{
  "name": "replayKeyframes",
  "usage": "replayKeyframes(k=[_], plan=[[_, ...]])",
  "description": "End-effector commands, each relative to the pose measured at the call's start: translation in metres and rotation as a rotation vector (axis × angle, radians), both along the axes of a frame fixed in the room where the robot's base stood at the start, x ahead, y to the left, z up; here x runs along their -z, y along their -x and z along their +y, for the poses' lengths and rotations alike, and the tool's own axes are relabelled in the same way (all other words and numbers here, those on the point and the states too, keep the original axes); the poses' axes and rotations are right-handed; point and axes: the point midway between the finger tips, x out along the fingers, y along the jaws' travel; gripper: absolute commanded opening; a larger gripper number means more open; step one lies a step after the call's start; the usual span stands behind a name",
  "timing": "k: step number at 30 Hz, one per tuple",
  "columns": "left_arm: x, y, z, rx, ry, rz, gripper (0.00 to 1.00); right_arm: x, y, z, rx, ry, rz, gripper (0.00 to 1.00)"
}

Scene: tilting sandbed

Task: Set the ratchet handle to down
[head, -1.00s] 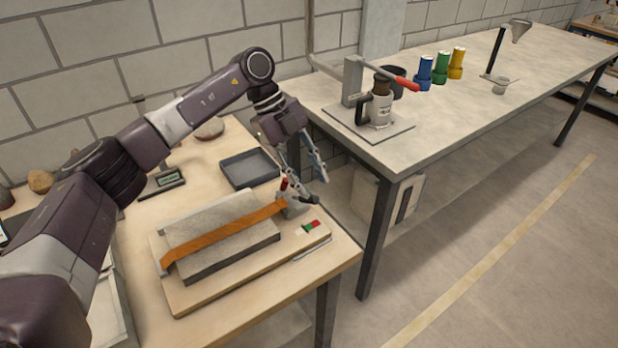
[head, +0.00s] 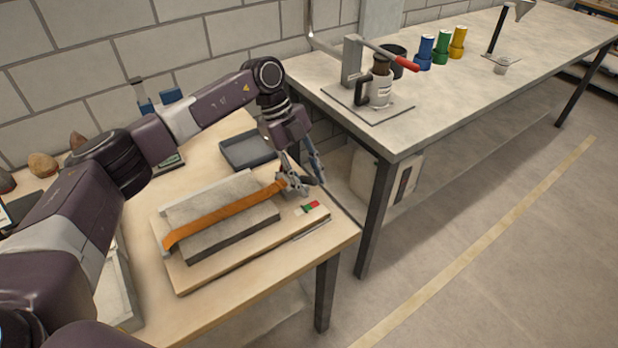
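The sandbed (head: 215,198) is a grey slab on a wooden board on the near table, with an orange strap (head: 222,214) across it. The strap runs right to a small grey metal ratchet (head: 291,184) at the board's far right end. My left gripper (head: 304,181) is right at the ratchet, fingers pointing down. Its fingers look spread apart. The ratchet handle is mostly hidden among the fingers, so I cannot tell its position or whether they touch it. A red, white and green marker (head: 311,207) lies on the board in front of the ratchet. My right gripper is out of view.
A grey tray (head: 247,151) lies behind the sandbed. A gap separates this table from the taller bench (head: 440,108), which holds a press with a red-tipped lever (head: 406,63) and blue, green and yellow containers (head: 441,50). The block wall stands close behind.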

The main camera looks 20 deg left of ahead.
Motion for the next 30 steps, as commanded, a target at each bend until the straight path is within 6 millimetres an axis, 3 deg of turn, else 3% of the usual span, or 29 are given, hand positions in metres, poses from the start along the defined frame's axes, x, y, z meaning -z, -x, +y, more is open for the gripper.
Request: replayKeyframes(k=[2, 10, 30], plan=[[0.0, 0.0, 0.0, 0.0, 0.0, 0.0, 0.31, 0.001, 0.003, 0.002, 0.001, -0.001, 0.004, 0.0], [0.0, 0.0, 0.0, 0.0, 0.001, 0.001, 0.01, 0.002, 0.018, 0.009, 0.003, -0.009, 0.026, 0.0], [0.005, 0.001, -0.001, 0.003, -0.072, -0.063, 0.0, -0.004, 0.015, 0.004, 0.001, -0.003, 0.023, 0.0]])
